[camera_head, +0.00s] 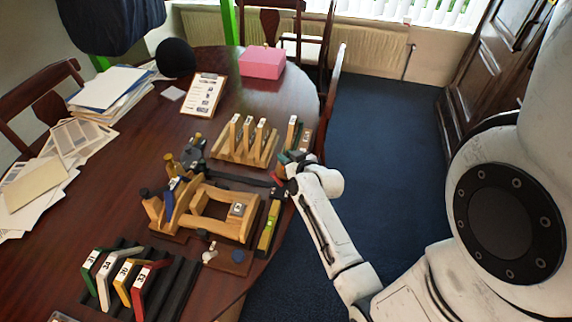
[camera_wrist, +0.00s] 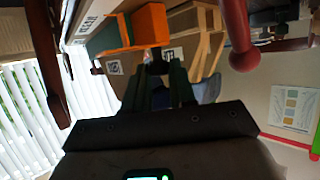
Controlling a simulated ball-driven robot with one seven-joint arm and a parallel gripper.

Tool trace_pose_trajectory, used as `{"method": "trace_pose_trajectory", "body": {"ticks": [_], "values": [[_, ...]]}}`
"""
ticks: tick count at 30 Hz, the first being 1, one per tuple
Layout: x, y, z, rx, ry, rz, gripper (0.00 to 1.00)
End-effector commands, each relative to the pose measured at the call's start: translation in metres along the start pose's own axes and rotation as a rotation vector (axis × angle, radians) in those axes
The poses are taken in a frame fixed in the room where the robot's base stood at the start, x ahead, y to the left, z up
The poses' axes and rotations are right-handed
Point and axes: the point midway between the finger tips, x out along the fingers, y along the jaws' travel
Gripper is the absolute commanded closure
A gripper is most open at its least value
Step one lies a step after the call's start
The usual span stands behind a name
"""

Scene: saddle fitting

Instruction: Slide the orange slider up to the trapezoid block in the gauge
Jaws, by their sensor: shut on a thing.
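The orange slider (camera_wrist: 150,25) shows in the wrist view as an orange block just beyond my fingertips. My gripper (camera_wrist: 155,70) is shut on it at a dark knob-like part, partly hidden between the fingers. A green block (camera_wrist: 104,38) lies to the left of the orange one; I cannot tell whether they touch. The orange slider is not clear there. I cannot tell for sure which piece is the trapezoid block.
A wooden frame fixture (camera_head: 220,222) stands left of my gripper. A rack of upright labelled pieces (camera_head: 248,150) stands behind it. A dark rack with coloured pieces (camera_head: 128,278) is at front left. A pink box (camera_head: 262,62) and clipboard (camera_head: 203,95) lie farther back.

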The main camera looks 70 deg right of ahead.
Motion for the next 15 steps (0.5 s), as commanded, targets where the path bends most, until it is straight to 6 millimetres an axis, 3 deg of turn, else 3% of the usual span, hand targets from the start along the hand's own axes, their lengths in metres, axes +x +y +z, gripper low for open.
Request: {"method": "trace_pose_trajectory", "body": {"ticks": [12,13,15], "values": [[0.0078,0.0088,-0.0025,0.002,-0.001,0.001,1.00],[0.0078,0.0088,-0.0024,0.002,-0.001,0.000,0.74],[0.0078,0.0088,-0.0025,0.002,-0.001,0.000,0.67]]}}
